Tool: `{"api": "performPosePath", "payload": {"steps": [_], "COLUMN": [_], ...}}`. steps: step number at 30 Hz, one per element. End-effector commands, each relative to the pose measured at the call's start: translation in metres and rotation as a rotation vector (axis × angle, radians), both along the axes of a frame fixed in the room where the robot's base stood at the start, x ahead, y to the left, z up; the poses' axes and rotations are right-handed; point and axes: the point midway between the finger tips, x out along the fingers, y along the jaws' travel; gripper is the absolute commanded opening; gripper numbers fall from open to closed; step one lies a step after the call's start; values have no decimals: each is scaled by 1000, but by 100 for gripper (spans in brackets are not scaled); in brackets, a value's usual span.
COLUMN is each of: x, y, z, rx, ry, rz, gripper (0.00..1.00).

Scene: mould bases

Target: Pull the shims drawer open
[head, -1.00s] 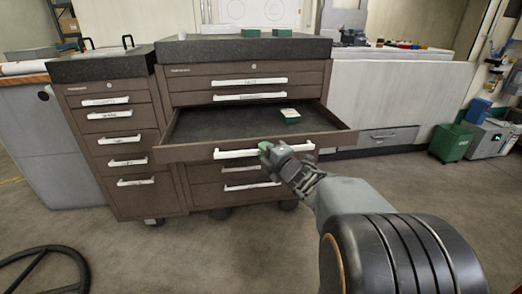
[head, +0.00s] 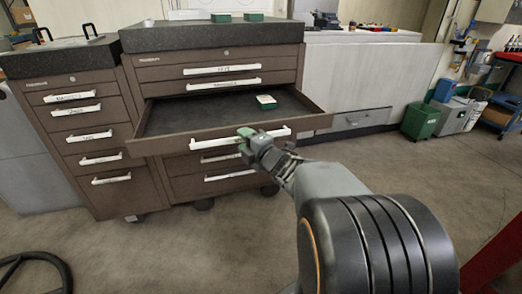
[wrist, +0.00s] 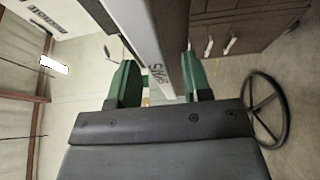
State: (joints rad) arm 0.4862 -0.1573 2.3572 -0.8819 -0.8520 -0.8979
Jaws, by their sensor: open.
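The shims drawer (head: 200,117) is a brown drawer standing well open in the wide cabinet, its dark floor showing. Its white bar handle (head: 215,144) runs along the drawer front. In the wrist view the handle (wrist: 143,35) carries letters that look like "SHIMS". My gripper (head: 246,137) is at the handle, right of its middle. In the wrist view my gripper's (wrist: 160,68) green fingers stand apart, one on each side of the handle. I cannot tell whether they touch it. A small green box with a pale top (head: 266,102) lies inside the drawer.
A narrower brown cabinet (head: 85,135) stands at left, its drawers shut. Green boxes (head: 222,18) sit on the dark cabinet top. A green bin (head: 420,120) stands at right. A black hoop (head: 40,265) is at lower left. Open floor lies in front.

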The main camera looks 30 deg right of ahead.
Motion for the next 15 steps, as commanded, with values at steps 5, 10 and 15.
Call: {"api": "performPosePath", "payload": {"steps": [5,10,15], "x": [-36,-74,-94], "y": [-6,-11,-13], "z": [4,4,-5], "rx": [0,0,-3], "ry": [0,0,-5], "rz": [-6,-8,-3], "gripper": [45,45,45]}}
